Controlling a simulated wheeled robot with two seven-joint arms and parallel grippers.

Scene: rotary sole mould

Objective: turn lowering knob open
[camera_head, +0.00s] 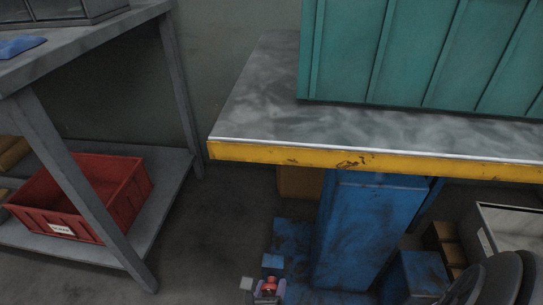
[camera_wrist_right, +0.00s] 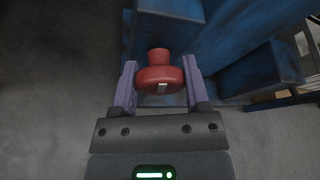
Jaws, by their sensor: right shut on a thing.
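The lowering knob (camera_wrist_right: 160,76) is red and round with a narrower red top and a small pale mark on its near side. It sits between the two purple fingers of my right gripper (camera_wrist_right: 159,88), which are shut on it. In the head view the knob (camera_head: 269,284) shows small at the bottom edge, with my right gripper (camera_head: 269,291) around it. The knob is beside the blue base of the lift table (camera_head: 360,230). How far the knob is turned cannot be told. My left gripper is not in view.
The table top with a yellow front edge (camera_head: 330,158) overhangs the blue column and carries a green ribbed container (camera_head: 420,55). A grey bench with a red crate (camera_head: 90,195) stands at left. Grey round discs (camera_head: 500,280) and a box are at lower right.

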